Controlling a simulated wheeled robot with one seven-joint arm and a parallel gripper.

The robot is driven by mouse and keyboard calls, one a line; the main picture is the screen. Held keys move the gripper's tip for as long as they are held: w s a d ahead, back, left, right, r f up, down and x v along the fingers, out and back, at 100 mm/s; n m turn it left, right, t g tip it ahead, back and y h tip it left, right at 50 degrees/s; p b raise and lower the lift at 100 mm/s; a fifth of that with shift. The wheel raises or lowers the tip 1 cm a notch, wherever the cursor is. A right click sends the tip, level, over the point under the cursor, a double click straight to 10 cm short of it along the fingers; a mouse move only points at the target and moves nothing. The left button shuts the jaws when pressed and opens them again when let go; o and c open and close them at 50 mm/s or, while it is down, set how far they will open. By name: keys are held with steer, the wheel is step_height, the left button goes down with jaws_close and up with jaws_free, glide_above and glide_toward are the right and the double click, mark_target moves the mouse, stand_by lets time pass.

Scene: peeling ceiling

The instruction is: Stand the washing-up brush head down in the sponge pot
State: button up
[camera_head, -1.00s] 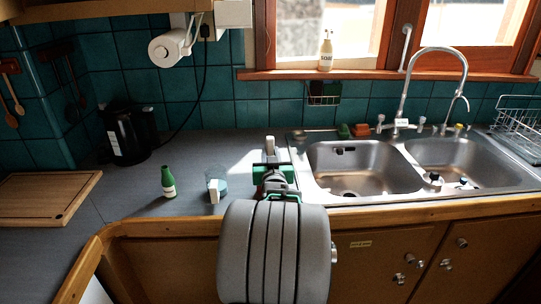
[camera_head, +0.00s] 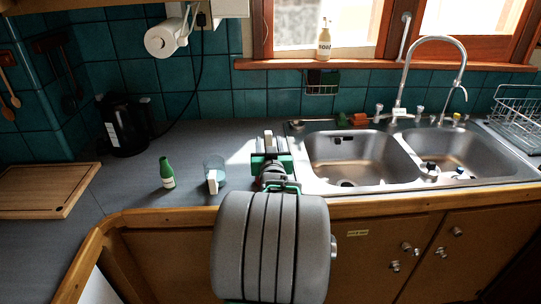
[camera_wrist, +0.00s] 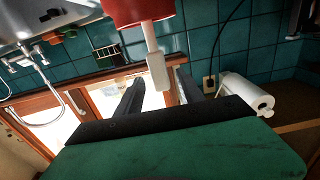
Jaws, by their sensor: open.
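In the wrist view, which is turned nearly upside down, a red pot (camera_wrist: 138,10) shows at the top edge, partly cut off. A pale handle with a white block-like end (camera_wrist: 158,72), apparently the washing-up brush, sticks out of it. No brush head shows; it appears hidden in the pot. My gripper (camera_wrist: 160,80) is open, its dark fingers on either side of the handle end in the picture; no contact can be made out. In the head view my gripper (camera_head: 270,155) is over the counter left of the sink, with the white handle end (camera_head: 268,139) showing just beyond; my arm hides most of the pot.
A clear glass (camera_head: 214,164) with a white block (camera_head: 212,182) at its front and a green bottle (camera_head: 167,172) stand left of my gripper. A black kettle (camera_head: 122,127) and wooden board (camera_head: 45,190) are further left. The sink (camera_head: 350,160) lies right.

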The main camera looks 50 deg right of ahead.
steer(key=b+v, duration=0.1)
steer(key=v, duration=1)
steer(key=w+a+f+n+y, duration=0.3)
steer(key=w+a+f+y, duration=0.15)
steer(key=a, duration=0.45)
steer(key=w+a+f+n+y, duration=0.2)
steer(key=w+a+f+y, duration=0.1)
steer(key=w+a+y, duration=0.4)
steer(key=s+a+f+n+g, duration=0.1)
steer(key=s+a+g, duration=0.2)
steer(key=a, duration=0.4)
steer(key=s+a+f+n+g+y, duration=0.1)
steer(key=s+a+f+n+g, duration=0.1)
steer(key=s+a, duration=0.2)
steer(key=s+a+f+n+g+y, duration=0.1)
steer(key=s+a+n+g, duration=0.1)
steer(key=a, duration=0.9)
steer(key=shift+s+f+g, duration=0.3)
steer(key=shift+s+g, duration=0.5)
steer(key=shift+s, duration=0.2)
steer(key=shift+d, duration=0.2)
